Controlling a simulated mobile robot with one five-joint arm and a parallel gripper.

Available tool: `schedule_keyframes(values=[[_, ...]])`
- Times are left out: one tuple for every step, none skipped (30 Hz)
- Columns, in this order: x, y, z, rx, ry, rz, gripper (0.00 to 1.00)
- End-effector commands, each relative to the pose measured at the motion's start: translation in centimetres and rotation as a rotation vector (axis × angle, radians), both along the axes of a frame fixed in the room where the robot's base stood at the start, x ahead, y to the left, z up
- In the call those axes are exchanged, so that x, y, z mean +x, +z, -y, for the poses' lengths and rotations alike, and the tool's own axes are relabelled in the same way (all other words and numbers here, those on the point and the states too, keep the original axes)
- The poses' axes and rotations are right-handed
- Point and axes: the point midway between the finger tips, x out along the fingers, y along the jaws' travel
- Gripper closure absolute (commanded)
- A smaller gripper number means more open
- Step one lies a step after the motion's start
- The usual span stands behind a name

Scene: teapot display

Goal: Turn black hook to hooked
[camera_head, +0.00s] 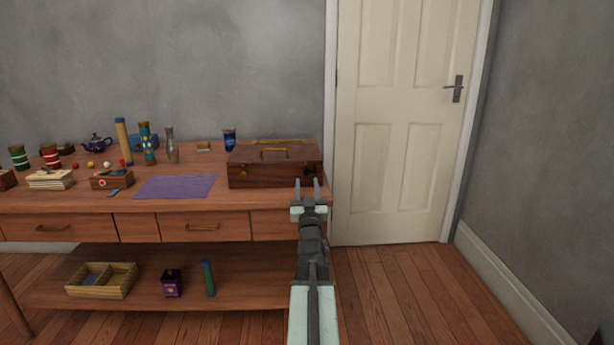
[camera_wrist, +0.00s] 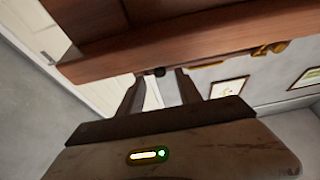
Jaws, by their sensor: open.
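A dark wooden box (camera_head: 275,165) with brass-coloured fittings stands closed at the right end of the table. My gripper (camera_head: 308,182) is open and empty, with its two fingers in front of the box's right front part. In the wrist view, a small black piece (camera_wrist: 160,71) shows at the edge of a wooden body between the fingertips of my gripper (camera_wrist: 159,76). It may be the black hook, but its turn is too small to tell. The fingers do not visibly close on it. In the head view I cannot make out the hook behind my fingers.
The wooden table (camera_head: 110,205) holds a purple cloth (camera_head: 176,186) left of the box, a blue cup (camera_head: 229,139) behind it, and several jars and small things further left. A white door (camera_head: 400,120) is at the right. The floor (camera_head: 410,290) right of the table is clear.

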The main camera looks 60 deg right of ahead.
Motion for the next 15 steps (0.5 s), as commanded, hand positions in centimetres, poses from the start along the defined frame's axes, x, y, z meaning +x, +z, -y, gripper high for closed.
schedule_keyframes(values=[[0.8, 0.8, 1.1, 0.000, 0.000, 0.000, 0.58], [1.1, 1.0, 1.5, 0.001, 0.000, 0.001, 0.58], [1.4, 1.2, 2.0, 0.001, 0.000, 0.001, 0.58], [1.6, 1.3, 2.3, 0.001, 0.000, 0.001, 0.58], [1.8, 1.4, 2.5, 0.001, 0.000, 0.001, 0.58], [1.9, 1.4, 2.6, 0.001, 0.000, 0.001, 0.58], [2.0, 1.4, 2.7, 0.001, 0.000, 0.001, 0.58], [2.0, 1.4, 2.7, 0.001, 0.000, 0.001, 0.58], [2.0, 1.4, 2.6, 0.000, 0.001, 0.000, 0.58], [2.0, 1.3, 2.6, 0.000, 0.001, 0.000, 0.58], [1.9, 1.3, 2.6, 0.000, 0.001, 0.000, 0.58], [1.9, 1.3, 2.6, 0.000, 0.001, 0.000, 0.58], [1.9, 1.3, 2.6, 0.000, 0.001, 0.000, 0.58], [1.9, 1.3, 2.6, 0.000, 0.001, 0.000, 0.67], [2.0, 1.3, 2.5, 0.000, 0.001, 0.000, 0.78]])
